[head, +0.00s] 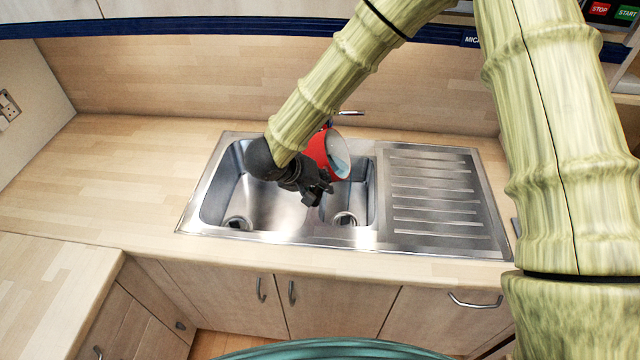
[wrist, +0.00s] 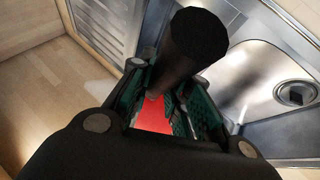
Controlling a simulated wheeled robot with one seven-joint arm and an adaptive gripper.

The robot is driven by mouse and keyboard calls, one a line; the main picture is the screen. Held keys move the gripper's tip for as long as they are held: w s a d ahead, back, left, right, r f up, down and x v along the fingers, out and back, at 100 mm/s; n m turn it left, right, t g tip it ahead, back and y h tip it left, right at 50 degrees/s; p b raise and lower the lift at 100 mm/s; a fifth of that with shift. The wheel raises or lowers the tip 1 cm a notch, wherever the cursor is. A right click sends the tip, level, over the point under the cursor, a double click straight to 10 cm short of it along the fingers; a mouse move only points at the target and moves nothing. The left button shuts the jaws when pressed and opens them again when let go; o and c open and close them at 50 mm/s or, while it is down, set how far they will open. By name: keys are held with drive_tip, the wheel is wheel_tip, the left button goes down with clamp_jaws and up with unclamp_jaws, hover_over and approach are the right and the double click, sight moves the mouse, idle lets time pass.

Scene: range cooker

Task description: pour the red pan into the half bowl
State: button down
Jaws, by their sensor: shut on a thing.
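The red pan (head: 318,148) is in the head view above the half bowl (head: 362,203), the smaller sink bowl on the right. It is tipped well over on its side, its pale inside facing right and toward the camera. I cannot tell whether anything is in it or flowing out. My gripper (head: 317,190) is shut on the pan's dark handle, just left of and below the pan's body. In the wrist view, the black handle (wrist: 190,55) stands between the jaws, with a patch of the red pan (wrist: 152,115) below. The half bowl's drain shows below the pan.
The larger sink bowl (head: 250,205) lies to the left, under my wrist. The ridged steel drainer (head: 430,190) is on the right. A tap (head: 348,113) stands behind the pan, partly hidden. The wooden worktop (head: 130,180) is clear on the left.

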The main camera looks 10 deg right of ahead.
drive_tip(key=shift+d, duration=0.15)
drive_tip(key=shift+s+d+y, duration=0.15)
drive_tip(key=shift+d+y, duration=0.15)
drive_tip(key=shift+y, duration=0.1)
drive_tip(key=shift+s+d+y, duration=0.1)
drive_tip(key=shift+d+y, duration=0.2)
idle(1.1)
drive_tip(key=shift+s+d+m+t+y, duration=0.15)
drive_tip(key=shift+d+m+t+y, duration=0.15)
drive_tip(key=shift+d+y, duration=0.1)
drive_tip(key=shift+d+f, duration=0.1)
drive_tip(key=shift+s+d+f+y, duration=0.1)
drive_tip(key=shift+s+d+y, duration=0.1)
drive_tip(key=shift+y, duration=0.1)
idle(1.2)
drive_tip(key=shift+d+f, duration=0.1)
drive_tip(key=shift+d, duration=0.2)
drive_tip(key=shift+s+d+f+m+t+y+b, duration=0.2)
drive_tip(key=shift+d+m+t+y+b, duration=0.1)
drive_tip(key=shift+d+t+y+b, duration=0.25)
idle(1.1)
drive_tip(key=shift+s+d+f+y, duration=0.15)
drive_tip(key=shift+d+f+y, duration=0.05)
drive_tip(key=shift+y, duration=0.15)
